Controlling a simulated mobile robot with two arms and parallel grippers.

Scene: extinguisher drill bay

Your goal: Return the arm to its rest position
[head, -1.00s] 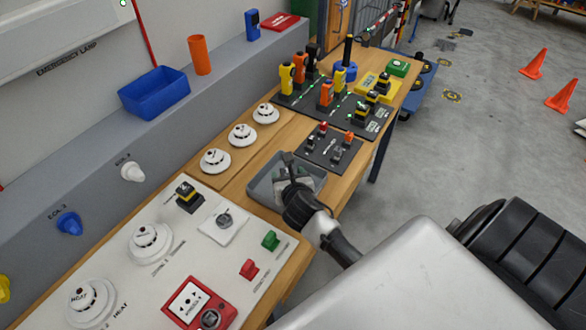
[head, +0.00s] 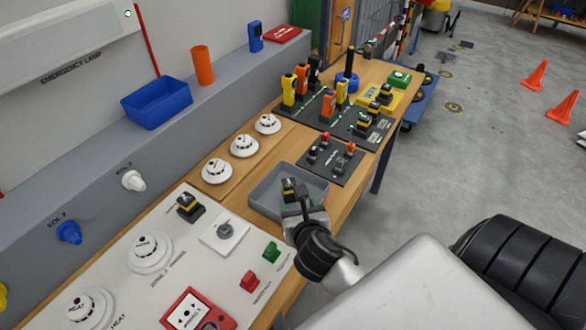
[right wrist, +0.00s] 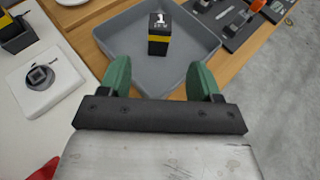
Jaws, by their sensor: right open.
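My right gripper (head: 304,207) is at the near edge of the grey tray (head: 262,205) on the wooden bench. In the right wrist view its two green fingers (right wrist: 160,82) are apart with nothing between them. A small black block with a yellow band and a "1" on top (head: 289,188) stands upright in the tray. It also shows in the right wrist view (right wrist: 158,42), ahead of the fingers and apart from them. My left gripper is not in view.
A white panel (head: 215,262) with detectors, a red call point (head: 192,312) and switches lies left of the tray. A dark board with small plugs (head: 330,160) lies beyond it. Orange cones (head: 536,75) stand on the open floor at right.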

